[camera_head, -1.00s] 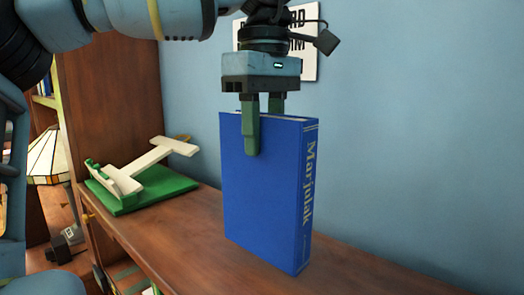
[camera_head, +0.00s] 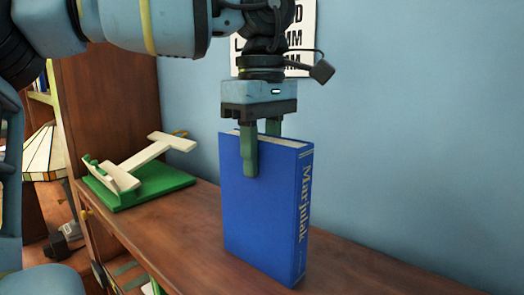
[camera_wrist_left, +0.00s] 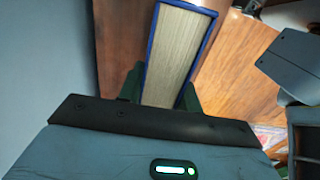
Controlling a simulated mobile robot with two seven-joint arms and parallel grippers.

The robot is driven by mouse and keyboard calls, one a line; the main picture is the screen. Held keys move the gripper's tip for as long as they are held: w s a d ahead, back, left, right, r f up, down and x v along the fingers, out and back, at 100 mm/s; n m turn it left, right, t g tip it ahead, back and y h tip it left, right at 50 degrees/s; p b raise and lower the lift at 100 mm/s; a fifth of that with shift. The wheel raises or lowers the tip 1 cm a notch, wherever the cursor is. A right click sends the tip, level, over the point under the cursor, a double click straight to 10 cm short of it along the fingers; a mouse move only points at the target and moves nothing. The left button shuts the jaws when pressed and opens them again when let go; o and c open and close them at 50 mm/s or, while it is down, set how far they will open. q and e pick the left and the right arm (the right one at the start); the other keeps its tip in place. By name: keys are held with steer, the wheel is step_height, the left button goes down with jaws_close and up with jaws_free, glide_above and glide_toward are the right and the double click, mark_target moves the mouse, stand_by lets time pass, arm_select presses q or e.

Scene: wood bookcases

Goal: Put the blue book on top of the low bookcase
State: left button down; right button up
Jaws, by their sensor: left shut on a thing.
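The blue book (camera_head: 265,215) is upright, its spine with gold lettering facing right in the head view. My left gripper (camera_head: 261,150) is shut on its top edge, one finger on the front cover. In the left wrist view the book's pale page edges (camera_wrist_left: 178,50) show between the fingers (camera_wrist_left: 160,92). The low bookcase (camera_head: 180,235) has a brown wood top under the book. The book's lower edge is at or just above that top; I cannot tell whether they touch. My right gripper is not in view.
A white model plane (camera_head: 145,160) on a green base (camera_head: 150,188) stands on the top, left of the book. A tall wood panel (camera_head: 110,110) rises behind it. A lamp (camera_head: 45,155) is at the far left. The top right of the book is clear.

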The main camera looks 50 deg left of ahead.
arm_select(q)
steer(key=c, duration=1)
jaws_free()
steer(key=shift+o, duration=0.2)
steer(key=shift+r, duration=0.1)
step_height(320, 180, up, 12)
steer(key=shift+r+p, duration=0.1)
steer(key=shift+p, duration=0.45)
